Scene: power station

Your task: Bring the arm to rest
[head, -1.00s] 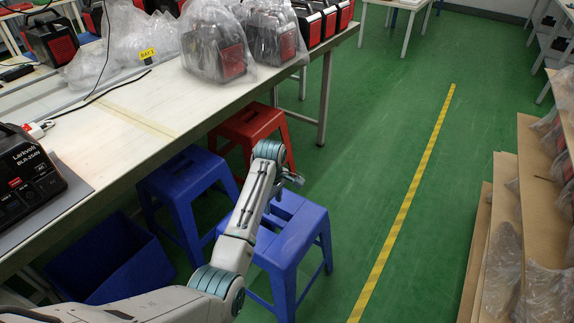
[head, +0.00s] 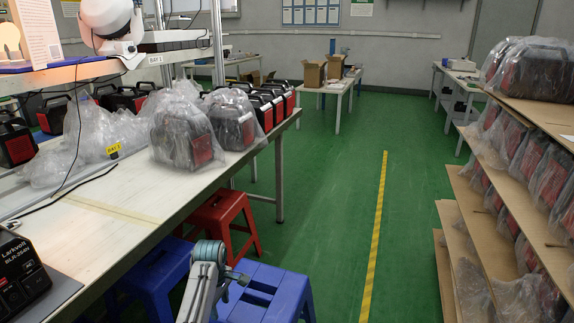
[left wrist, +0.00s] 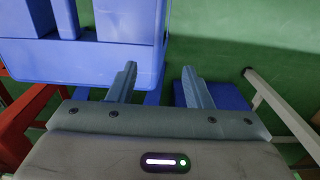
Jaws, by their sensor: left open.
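My left arm (head: 206,280) rises from the bottom edge of the head view, beside the workbench and in front of a blue stool. Its gripper is mostly hidden behind the arm's wrist there. In the left wrist view my left gripper (left wrist: 159,68) has its two fingers spread apart with nothing between them. It points down toward the floor, and a blue stool (left wrist: 110,68) fills the upper left of that view. My right arm and gripper show in neither view.
The workbench (head: 120,235) on the left carries bagged power units (head: 180,135) and a bare unit (head: 15,275). A red stool (head: 215,215) and blue stools (head: 265,290) stand beside it. Green floor with a yellow line (head: 375,230) is clear; shelves (head: 525,190) stand right.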

